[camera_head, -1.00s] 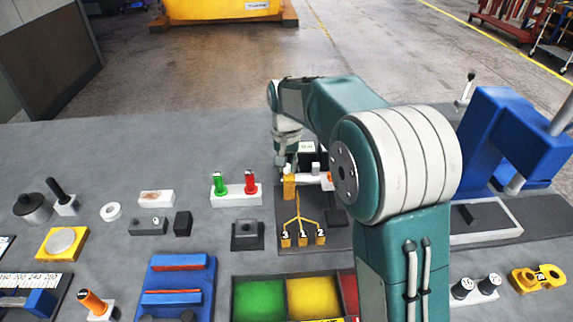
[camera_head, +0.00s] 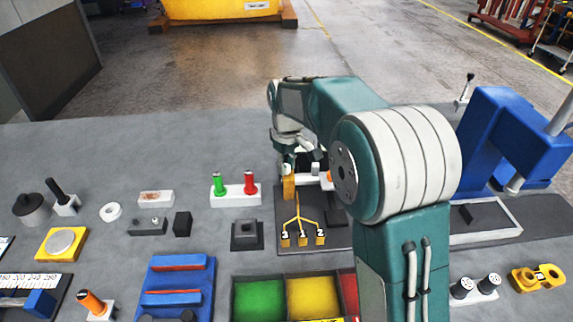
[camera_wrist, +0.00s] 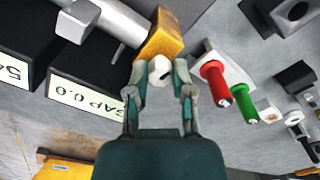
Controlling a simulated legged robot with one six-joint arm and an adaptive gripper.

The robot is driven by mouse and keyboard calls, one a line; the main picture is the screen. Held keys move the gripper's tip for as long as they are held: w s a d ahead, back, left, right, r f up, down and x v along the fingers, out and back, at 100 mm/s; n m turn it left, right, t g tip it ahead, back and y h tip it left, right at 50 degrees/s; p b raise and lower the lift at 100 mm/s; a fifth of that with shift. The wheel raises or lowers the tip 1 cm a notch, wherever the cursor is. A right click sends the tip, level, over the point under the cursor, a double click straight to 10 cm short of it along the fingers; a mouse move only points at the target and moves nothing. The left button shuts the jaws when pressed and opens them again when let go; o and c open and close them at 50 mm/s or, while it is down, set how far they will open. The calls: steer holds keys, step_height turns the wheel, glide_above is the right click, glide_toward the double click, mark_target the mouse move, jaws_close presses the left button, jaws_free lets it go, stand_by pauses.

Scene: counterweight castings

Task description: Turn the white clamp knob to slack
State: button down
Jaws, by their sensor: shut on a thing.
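The white clamp knob (camera_wrist: 160,70) shows in the wrist view between my fingertips, against the face of a yellow-orange block (camera_wrist: 167,37). My gripper (camera_wrist: 161,75) is shut on the knob, with one finger on each side. In the head view, my gripper (camera_head: 287,160) is at the back of the fixture, just behind the yellow block (camera_head: 289,187). The knob is hidden there by the gripper and block. A grey cylindrical bar (camera_wrist: 115,20) runs from the block, with a white piece (camera_wrist: 78,20) beside it.
A black box labelled "GAP 0.0" (camera_wrist: 88,88) stands close to my gripper. Red (camera_head: 249,184) and green (camera_head: 218,185) handled plugs stand in a white block left of the fixture. A blue press (camera_head: 510,140) stands at right. The back left of the table is clear.

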steer(key=shift+n, duration=0.6)
steer(key=shift+c, duration=2.4)
jaws_free()
steer(key=shift+w+f, duration=0.1)
steer(key=shift+a, duration=0.1)
step_height(320, 180, up, 12)
